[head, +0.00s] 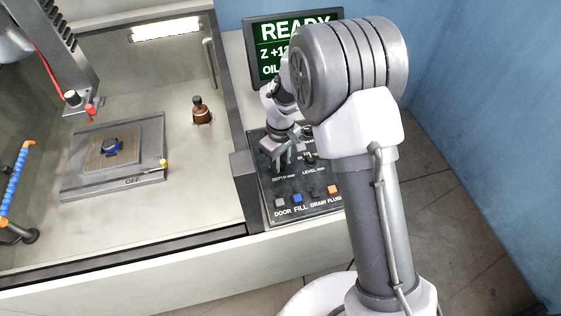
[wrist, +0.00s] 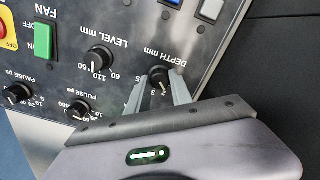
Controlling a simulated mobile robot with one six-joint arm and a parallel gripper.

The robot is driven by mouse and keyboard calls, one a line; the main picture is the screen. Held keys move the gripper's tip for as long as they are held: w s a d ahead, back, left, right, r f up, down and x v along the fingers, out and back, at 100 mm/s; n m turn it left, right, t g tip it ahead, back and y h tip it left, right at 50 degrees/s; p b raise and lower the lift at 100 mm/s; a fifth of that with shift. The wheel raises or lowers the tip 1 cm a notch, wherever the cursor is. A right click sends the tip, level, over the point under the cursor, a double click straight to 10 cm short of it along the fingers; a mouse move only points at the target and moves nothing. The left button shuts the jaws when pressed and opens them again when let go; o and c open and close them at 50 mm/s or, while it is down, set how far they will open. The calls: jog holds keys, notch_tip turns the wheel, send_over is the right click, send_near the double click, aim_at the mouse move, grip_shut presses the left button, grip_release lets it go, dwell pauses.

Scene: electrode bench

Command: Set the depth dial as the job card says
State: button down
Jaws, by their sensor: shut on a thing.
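The depth dial (wrist: 160,74) is a small black knob on the dark control panel, under the label DEPTH mm in the wrist view. My gripper (wrist: 158,84) has its two fingers closed around this knob. A 2 and a 3 show beside the knob, but its pointer is too small and covered to read surely. In the head view my gripper (head: 281,160) points down at the control panel (head: 262,190), and the depth dial is hidden behind it. I see no job card in either view.
The level dial (wrist: 98,58) sits beside the depth dial, with pause (wrist: 15,93) and pulse (wrist: 78,108) knobs further left. Coloured buttons, including a blue one (head: 297,197), line the panel's front. A screen (head: 268,48) reading READY stands behind. A tank with a plate (head: 85,185) lies left.

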jog(key=shift+m+b, duration=0.4)
jog(key=shift+m, duration=1.1)
jog(key=c, duration=1.1)
grip_release()
jog(key=shift+c, duration=0.2)
notch_tip(320, 180, up, 18)
jog(key=p, duration=0.4)
jog(key=shift+f, duration=0.25)
